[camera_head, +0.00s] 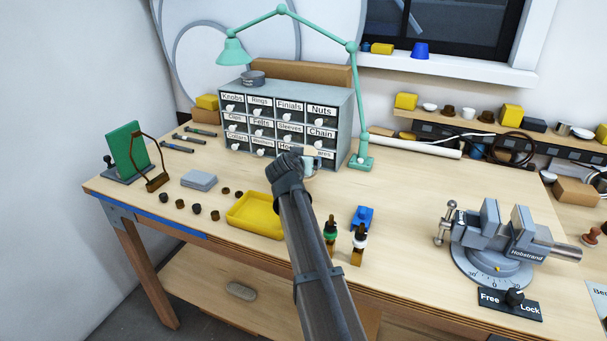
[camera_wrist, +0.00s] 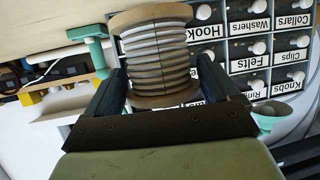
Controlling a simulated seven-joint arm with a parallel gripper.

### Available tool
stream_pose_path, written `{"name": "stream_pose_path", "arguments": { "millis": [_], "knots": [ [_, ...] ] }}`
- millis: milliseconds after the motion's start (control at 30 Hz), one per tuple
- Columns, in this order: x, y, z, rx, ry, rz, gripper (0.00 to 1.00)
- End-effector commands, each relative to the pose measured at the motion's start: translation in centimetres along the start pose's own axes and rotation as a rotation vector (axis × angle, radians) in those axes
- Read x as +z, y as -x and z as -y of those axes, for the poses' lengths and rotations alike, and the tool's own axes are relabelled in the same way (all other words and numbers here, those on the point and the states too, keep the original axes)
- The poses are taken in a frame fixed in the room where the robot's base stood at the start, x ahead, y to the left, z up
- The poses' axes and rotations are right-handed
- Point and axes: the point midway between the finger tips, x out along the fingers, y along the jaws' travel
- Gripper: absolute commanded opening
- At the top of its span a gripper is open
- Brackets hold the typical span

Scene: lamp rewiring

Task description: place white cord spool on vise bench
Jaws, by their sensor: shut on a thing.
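The cord spool (camera_wrist: 157,58) has wooden flanges and pale grey-white windings, and fills the upper middle of the wrist view. My gripper (camera_wrist: 160,80) is shut on it, with one dark finger on each side. In the head view my gripper (camera_head: 290,168) is in front of the drawer cabinet's lower drawers, and the spool is mostly hidden. The wooden bench (camera_head: 405,220) carries a grey vise (camera_head: 492,243) at the right, well away from my gripper. A Free/Lock switch plate (camera_head: 509,303) is in front of the vise.
The labelled drawer cabinet (camera_head: 345,118) and green lamp (camera_head: 362,162) stand behind my gripper. A yellow tray (camera_head: 254,222), two dropper bottles (camera_head: 359,244) and a blue block (camera_head: 362,217) are near the front. Bare bench top lies between the lamp base and the vise.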

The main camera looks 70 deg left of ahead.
Motion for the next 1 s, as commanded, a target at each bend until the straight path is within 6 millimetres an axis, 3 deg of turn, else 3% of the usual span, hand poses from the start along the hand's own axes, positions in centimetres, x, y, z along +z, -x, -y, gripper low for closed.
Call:
{"name": "stream_pose_path", "arguments": {
  "millis": [433, 867, 900, 1000],
  "knots": [
    [4.0, -1.6, 0.0, 0.000, 0.001, -0.001, 0.42],
    [4.5, -1.9, 0.0, 0.000, 0.000, -0.001, 0.42],
    [4.5, -1.9, 0.0, 0.000, -0.001, 0.000, 0.92],
    [4.5, -1.9, 0.0, 0.000, -0.001, 0.000, 1.00]
  ]
}}
